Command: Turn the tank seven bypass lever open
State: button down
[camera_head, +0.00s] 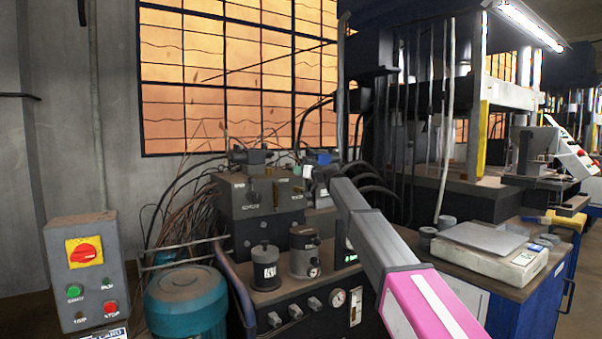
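A dark hydraulic unit (290,291) stands in the middle, with a valve block (262,212) on top and two grey canisters, one at the left (265,268) and one at the right (305,255). Small pale handles (295,311) sit in a row on its front, left of a round gauge (338,298). The labels are too small to read, so I cannot tell which part is the tank seven bypass lever. My pink and grey arm reaches in from the lower right. My gripper (318,174) is at its far end, near the valve block's right side; its fingers are too small and cluttered to read.
A control box (86,270) with a red rotary switch stands at the left, beside a teal motor or drum (187,303). Loose cables hang behind the unit. A scale (490,250) sits on a blue cabinet (528,305) at the right. A press frame (470,190) stands behind it.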

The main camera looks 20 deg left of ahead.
jog(key=w+d+f+m+t, duration=0.4)
jog(key=w+d+f+m, duration=0.2)
jog(key=m, duration=1.2)
jog(key=shift+w+f+m, duration=0.3)
jog(key=shift+w+f, duration=0.25)
jog(key=shift+f, duration=0.35)
jog(key=shift+d, duration=0.1)
jog(key=c, duration=0.8)
grip_release()
jog(key=v, duration=1)
jog(key=shift+s+d+f, duration=0.1)
jog(key=shift+s+d, duration=0.15)
jog(key=shift+d, duration=0.05)
